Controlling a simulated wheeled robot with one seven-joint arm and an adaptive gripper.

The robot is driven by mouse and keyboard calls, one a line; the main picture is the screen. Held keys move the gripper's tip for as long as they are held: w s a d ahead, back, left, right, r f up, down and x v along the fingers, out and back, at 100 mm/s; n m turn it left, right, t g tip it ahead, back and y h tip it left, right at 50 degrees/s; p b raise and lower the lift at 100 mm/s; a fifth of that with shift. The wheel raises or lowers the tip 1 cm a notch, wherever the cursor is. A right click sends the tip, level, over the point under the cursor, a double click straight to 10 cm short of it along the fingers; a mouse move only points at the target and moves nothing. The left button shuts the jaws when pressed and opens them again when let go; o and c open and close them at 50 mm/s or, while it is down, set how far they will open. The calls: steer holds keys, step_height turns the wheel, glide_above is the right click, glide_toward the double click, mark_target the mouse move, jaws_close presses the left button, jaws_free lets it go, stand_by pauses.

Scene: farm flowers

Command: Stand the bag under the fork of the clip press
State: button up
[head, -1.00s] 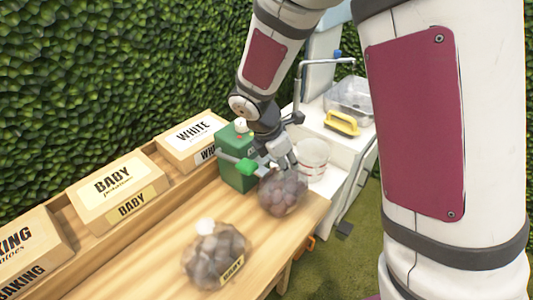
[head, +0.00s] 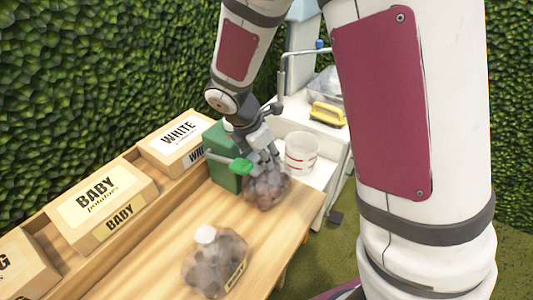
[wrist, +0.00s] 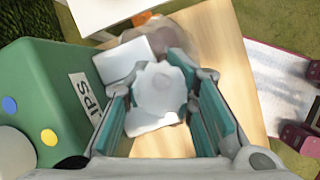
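A bag of potatoes (head: 267,188), dark reddish and see-through, stands at the far end of the wooden table, right beside the green clip press (head: 220,143). The press has a bright green part (head: 240,166) reaching toward the bag. My gripper (head: 262,158) is over the bag's top. In the wrist view its two teal-padded fingers (wrist: 160,105) lie on either side of the bag's white top (wrist: 162,88). Whether they squeeze it is unclear. The press's green body (wrist: 45,95) is at the left there. The fork is not clearly visible.
A second bag (head: 214,262) with a white top and a label stands nearer on the table. Potato boxes marked "BABY" (head: 97,200) and "WHITE" (head: 182,140) line the left. A white bucket (head: 301,153) and yellow brush (head: 327,114) are beyond the table.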

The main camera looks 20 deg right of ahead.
steer(key=o, duration=0.5)
steer(key=shift+r, duration=0.1)
steer(key=p+v, duration=0.2)
steer(key=v, duration=1)
steer(key=s+d+r+m+y, duration=0.1)
steer(key=s+r+m, duration=0.2)
steer(key=s+m, duration=0.4)
steer(key=s+d+r+m+t+y, duration=0.1)
steer(key=s+d+r+m+y, duration=0.1)
steer(key=s+m, duration=0.5)
steer(key=s+d+r+m+t+y, duration=0.1)
steer(key=s+r+m, duration=0.2)
steer(key=s+m, duration=0.3)
steer(key=shift+s+d+r+m, duration=0.1)
steer(key=shift+s+d+m, duration=0.05)
steer(key=shift+s, duration=0.5)
steer(key=shift+s+d+r+m, duration=0.1)
steer(key=shift+s, duration=0.5)
steer(key=shift+s+d+r+m, duration=0.15)
steer(key=shift+s, duration=0.5)
step_height(320, 180, up, 2)
steer(key=shift+r+t+p, duration=0.2)
steer(key=shift+t+p, duration=0.2)
steer(key=shift+p, duration=0.3)
